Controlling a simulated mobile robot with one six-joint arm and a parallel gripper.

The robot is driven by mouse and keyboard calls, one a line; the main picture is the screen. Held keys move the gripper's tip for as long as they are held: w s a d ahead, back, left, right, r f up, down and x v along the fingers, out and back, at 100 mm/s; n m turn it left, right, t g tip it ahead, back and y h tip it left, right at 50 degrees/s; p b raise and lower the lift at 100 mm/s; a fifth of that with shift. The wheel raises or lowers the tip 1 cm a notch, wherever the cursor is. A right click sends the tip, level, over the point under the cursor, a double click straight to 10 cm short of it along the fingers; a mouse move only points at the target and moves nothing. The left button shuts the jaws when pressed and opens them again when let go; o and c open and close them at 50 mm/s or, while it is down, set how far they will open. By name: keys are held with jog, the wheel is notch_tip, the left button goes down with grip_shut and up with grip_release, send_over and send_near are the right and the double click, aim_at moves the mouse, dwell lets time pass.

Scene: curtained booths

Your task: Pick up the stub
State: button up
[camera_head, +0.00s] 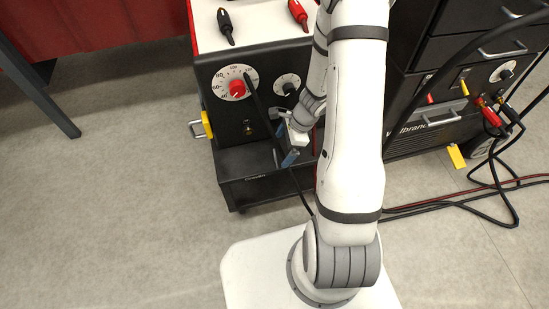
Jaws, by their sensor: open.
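I cannot make out a stub with certainty in this view. My gripper (283,138) is open, in front of the lower right part of the front of a black machine (225,122). Its blue-tipped fingers are apart, and I see nothing held between them. A thin dark cable or rod (262,112) runs down the machine's front and passes by the fingers; whether it touches them I cannot tell. My arm hides part of the machine's right side and the floor behind it.
The machine has a red knob (237,89), with a black handle (225,25) and a red handle (298,13) on its white top. A drawered black cabinet (440,58) stands at the right. Cables (480,190) trail on the right floor. The left floor is clear beside a table leg (45,100).

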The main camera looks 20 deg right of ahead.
aim_at(276, 158)
jog(key=shift+b+x, duration=1.15)
jog(key=shift+x, duration=1.1)
jog(key=shift+d+f, duration=0.15)
jog(key=shift+c, duration=0.5)
jog(key=c, duration=1)
jog(key=shift+o, duration=0.2)
